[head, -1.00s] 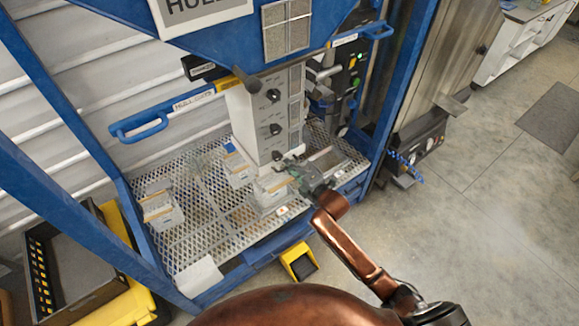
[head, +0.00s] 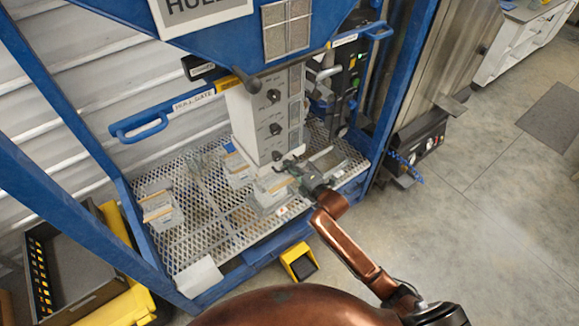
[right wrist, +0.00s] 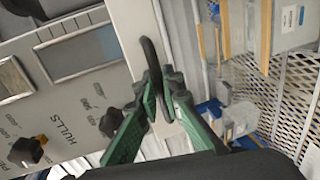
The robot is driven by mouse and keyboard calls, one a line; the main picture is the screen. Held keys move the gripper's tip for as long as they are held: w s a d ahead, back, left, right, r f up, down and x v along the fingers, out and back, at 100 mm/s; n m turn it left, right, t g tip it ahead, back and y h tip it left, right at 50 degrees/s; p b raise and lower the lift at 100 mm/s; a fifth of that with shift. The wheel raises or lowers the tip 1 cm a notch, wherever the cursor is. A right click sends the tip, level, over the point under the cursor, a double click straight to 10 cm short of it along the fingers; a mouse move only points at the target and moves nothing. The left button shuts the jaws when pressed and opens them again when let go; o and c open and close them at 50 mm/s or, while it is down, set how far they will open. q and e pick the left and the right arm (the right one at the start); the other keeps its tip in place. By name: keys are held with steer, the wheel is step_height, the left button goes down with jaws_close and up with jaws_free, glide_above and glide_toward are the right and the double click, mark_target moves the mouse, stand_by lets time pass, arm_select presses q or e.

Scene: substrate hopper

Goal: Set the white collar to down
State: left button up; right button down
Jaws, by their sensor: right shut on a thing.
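A tall white housing (head: 262,125) with black knobs hangs under the blue hopper, over the mesh deck. In the right wrist view a plain white part (right wrist: 133,30) stands beside the grey "HULLS" panel and carries a black handle (right wrist: 149,55). I take this white part as the white collar, though its full outline is cut off. My right gripper (head: 286,167), with green fingers in the right wrist view (right wrist: 156,85), is shut on the black handle. In the head view the gripper is at the housing's lower front. My left gripper is out of view.
Clear containers stand on the mesh deck (head: 205,205), one (head: 268,192) close under my right gripper. A yellow pedal (head: 298,262) sits on the floor in front. Blue frame posts flank the deck. Floor to the right is open.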

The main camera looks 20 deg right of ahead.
step_height(320, 180, down, 4)
steer(key=shift+s+f+b, duration=0.1)
steer(key=shift+b, duration=0.8)
steer(key=c, duration=2.3)
jaws_free()
steer(key=shift+c, duration=0.2)
steer(key=v, duration=1.2)
